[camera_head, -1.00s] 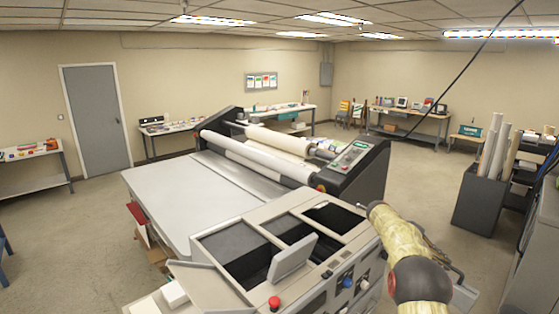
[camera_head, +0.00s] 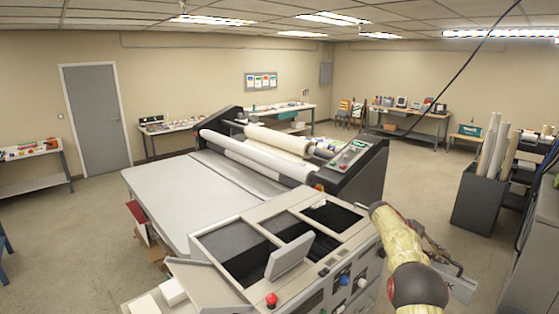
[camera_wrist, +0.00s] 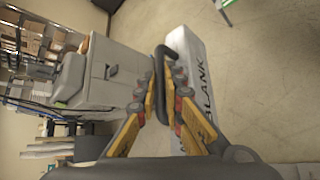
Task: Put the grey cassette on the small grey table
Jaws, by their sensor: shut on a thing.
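The grey cassette (camera_wrist: 187,48) is a long light-grey box with dark lettering that reads partly "LANK" in the wrist view. My gripper (camera_wrist: 166,84) is shut on the dark handle along its side, and the fingers hide part of the box. In the head view a corner of the cassette (camera_head: 457,287) shows at the lower right, beside and partly behind my arm. It hangs over the floor, right of the grey machine. I cannot make out which thing is the small grey table in these views.
The grey machine with open slots (camera_head: 345,217) and a red button stands left of my arm, close by. The laminator (camera_head: 362,162) is behind it. A dark bin of rolls (camera_head: 477,201) and shelving stand right. Bare floor (camera_head: 415,190) lies between. A grey cabinet (camera_wrist: 112,72) shows in the wrist view.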

